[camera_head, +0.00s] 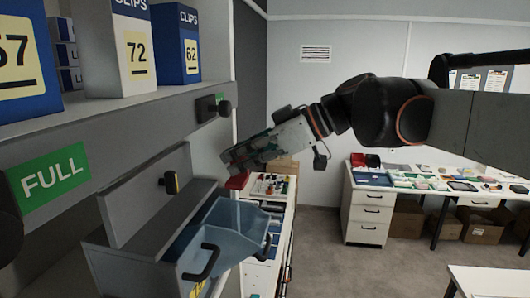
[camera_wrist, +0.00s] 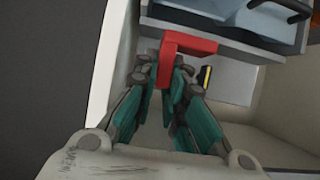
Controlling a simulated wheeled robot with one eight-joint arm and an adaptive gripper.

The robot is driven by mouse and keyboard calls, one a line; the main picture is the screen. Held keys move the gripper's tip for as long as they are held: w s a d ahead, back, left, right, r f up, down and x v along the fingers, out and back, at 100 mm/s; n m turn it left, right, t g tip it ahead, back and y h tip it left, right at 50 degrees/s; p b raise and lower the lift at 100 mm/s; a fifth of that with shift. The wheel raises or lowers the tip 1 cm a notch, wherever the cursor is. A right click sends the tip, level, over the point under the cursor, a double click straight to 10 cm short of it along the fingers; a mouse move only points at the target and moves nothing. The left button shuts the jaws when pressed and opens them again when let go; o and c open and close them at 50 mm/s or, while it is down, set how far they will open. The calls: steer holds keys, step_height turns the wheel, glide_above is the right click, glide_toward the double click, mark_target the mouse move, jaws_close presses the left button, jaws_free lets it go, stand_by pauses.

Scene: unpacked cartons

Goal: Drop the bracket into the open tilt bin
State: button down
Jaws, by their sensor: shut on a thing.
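My gripper (camera_head: 243,160) is shut on a red bracket (camera_head: 237,181), which hangs at its fingertips. In the wrist view the bracket (camera_wrist: 188,46) is an angled red piece between the fingertips of my gripper (camera_wrist: 171,78). The open tilt bin (camera_head: 222,240) is a translucent blue bin tipped outward from the shelf unit, with dark handles. The bracket appears above and apart from it in the head view. The bin also shows at the top of the wrist view (camera_wrist: 235,28), beyond the bracket. Its inside is only partly visible.
Shelving at the left holds CLIPS boxes (camera_head: 120,45) and a green FULL sign (camera_head: 48,178). A grey panel (camera_head: 150,195) with a yellow-and-black handle stands behind the bin. A cluttered white bench (camera_head: 270,187) lies beyond, and a desk with drawers (camera_head: 375,215) stands further right. Open floor lies between.

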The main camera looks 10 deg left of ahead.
steer(key=shift+f+b, duration=0.55)
steer(key=shift+f, duration=0.65)
steer(key=c, duration=1.6)
jaws_free()
steer(key=v, duration=1.2)
steer(key=shift+s, duration=0.1)
